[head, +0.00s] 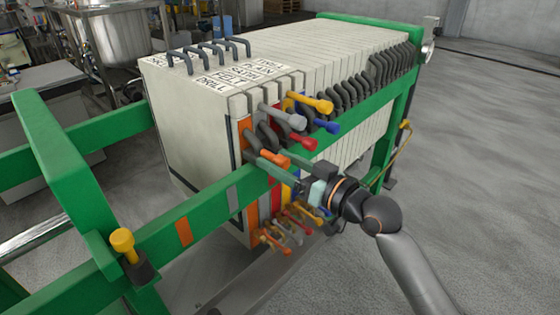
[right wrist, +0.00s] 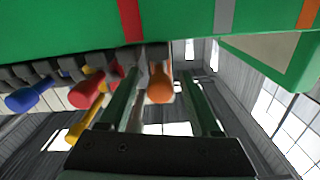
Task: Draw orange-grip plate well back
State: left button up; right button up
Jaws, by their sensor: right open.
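The orange grip (head: 273,158) is the nearest of the coloured upper grips at the front end of the pale plate stack (head: 190,105). My right gripper (head: 277,164) reaches in from the right above the near green side beam. It is open. In the right wrist view the orange grip (right wrist: 160,85) lies between the two spread fingers (right wrist: 165,92), with a gap visible on each side. The fingers partly hide the handle in the head view. My left gripper is not in view.
Red (head: 303,141), grey (head: 290,119), blue (head: 325,126) and yellow (head: 315,103) grips crowd beside the orange one. The green beam (head: 205,205) carries orange, grey and red marks. A yellow knob (head: 123,242) stands at its near end. Grey floor is clear on the right.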

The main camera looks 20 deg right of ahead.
grip_shut()
dwell(0.6)
dwell(0.9)
